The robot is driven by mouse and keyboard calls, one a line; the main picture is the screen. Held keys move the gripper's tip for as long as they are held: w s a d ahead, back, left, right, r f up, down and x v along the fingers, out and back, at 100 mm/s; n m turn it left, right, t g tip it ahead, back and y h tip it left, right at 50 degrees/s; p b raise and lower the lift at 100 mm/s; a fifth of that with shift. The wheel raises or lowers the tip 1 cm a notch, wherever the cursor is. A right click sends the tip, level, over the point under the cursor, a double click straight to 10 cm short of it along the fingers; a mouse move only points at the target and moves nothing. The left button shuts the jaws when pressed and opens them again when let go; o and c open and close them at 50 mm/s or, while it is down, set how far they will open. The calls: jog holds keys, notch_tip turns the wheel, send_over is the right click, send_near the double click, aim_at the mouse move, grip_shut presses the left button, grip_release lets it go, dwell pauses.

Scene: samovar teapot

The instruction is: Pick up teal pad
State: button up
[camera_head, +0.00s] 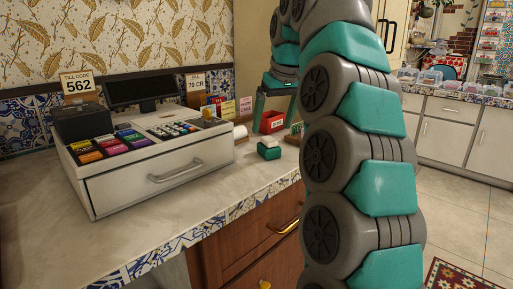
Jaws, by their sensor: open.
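The gripper is open and does not appear to touch the pad.
A white cash register (160,172) with coloured keys fills the counter's left part. The counter's front edge (215,228) is tiled. Bare marble lies in front of the register.

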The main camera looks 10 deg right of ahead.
aim_at(270, 139)
jog(key=shift+w+a+f+b, duration=0.15)
jog(key=shift+w+f+b, duration=0.2)
jog(key=shift+f+b, duration=0.1)
jog(key=b+x, duration=0.2)
jog(key=x, duration=0.1)
jog(key=shift+f, duration=0.25)
jog(key=shift+x, duration=1.65)
jog(key=shift+w+d+r, duration=0.1)
jog(key=shift+d, duration=0.15)
grip_shut()
jog(key=shift+r, duration=0.2)
jog(key=shift+d+r+p, duration=0.1)
jog(key=shift+r+p, duration=0.45)
jog(key=shift+r, duration=1.1)
jog(key=shift+s+b, duration=0.4)
jog(key=shift+s, duration=0.6)
jog(key=s+d+r+b, duration=0.1)
jog(key=s, duration=1.3)
jog(key=shift+d+r+b, duration=0.2)
jog(key=shift+d+b, duration=0.1)
jog(key=shift+b, duration=0.1)
